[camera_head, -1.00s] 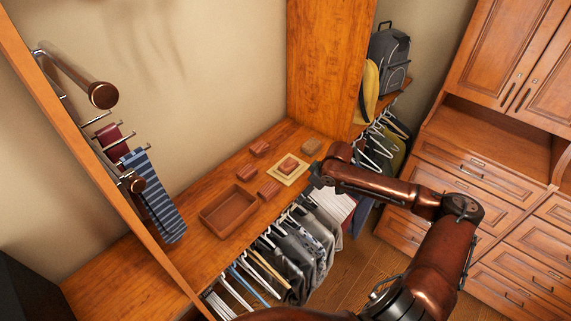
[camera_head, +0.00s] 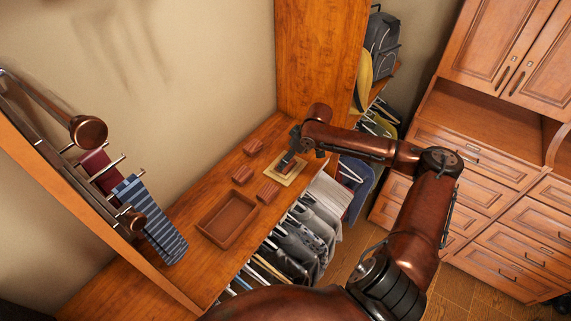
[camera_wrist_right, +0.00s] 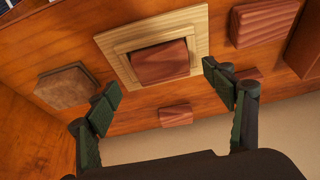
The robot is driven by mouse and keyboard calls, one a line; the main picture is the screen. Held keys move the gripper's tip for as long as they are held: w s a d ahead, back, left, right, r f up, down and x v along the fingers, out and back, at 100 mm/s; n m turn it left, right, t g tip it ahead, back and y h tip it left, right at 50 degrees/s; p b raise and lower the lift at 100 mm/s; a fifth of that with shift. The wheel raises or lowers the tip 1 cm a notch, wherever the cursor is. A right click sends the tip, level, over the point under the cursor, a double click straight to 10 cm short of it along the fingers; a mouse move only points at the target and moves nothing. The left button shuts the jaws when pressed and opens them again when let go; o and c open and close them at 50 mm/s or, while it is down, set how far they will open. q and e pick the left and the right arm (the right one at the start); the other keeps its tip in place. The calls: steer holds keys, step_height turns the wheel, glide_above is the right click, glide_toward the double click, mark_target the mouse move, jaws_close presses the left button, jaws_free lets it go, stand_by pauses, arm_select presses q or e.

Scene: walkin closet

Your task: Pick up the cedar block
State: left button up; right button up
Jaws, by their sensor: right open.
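A reddish-brown wooden block (camera_wrist_right: 160,62), which fits the cedar block, rests on a pale square stepped plate (camera_wrist_right: 118,62) in the right wrist view. In the head view the plate (camera_head: 284,180) lies on the wooden shelf and my gripper mostly hides the block. My right gripper (camera_head: 290,158) is above the plate. In the wrist view the open fingers (camera_wrist_right: 162,88) are empty, on either side of the block's near edge, with no visible contact. My left gripper is not in view.
Similar reddish blocks (camera_head: 253,147) (camera_head: 242,174) (camera_head: 268,192) lie near the plate, beside an empty brown tray (camera_head: 226,218). A duller brown block (camera_wrist_right: 62,85) lies on the plate's other side. Clothes (camera_head: 305,240) hang below the shelf's front edge. A tall wooden panel (camera_head: 318,65) stands behind.

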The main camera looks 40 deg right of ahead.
steer(key=x, duration=0.2)
steer(key=shift+w+a+f, duration=0.2)
steer(key=shift+a+f, duration=0.05)
steer(key=shift+a, duration=0.05)
steer(key=shift+w+f, duration=0.1)
steer(key=shift+f, duration=0.4)
steer(key=shift+c, duration=1.4)
steer(key=c, duration=0.9)
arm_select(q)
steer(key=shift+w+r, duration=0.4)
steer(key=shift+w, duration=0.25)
arm_select(e)
steer(key=shift+c, duration=0.8)
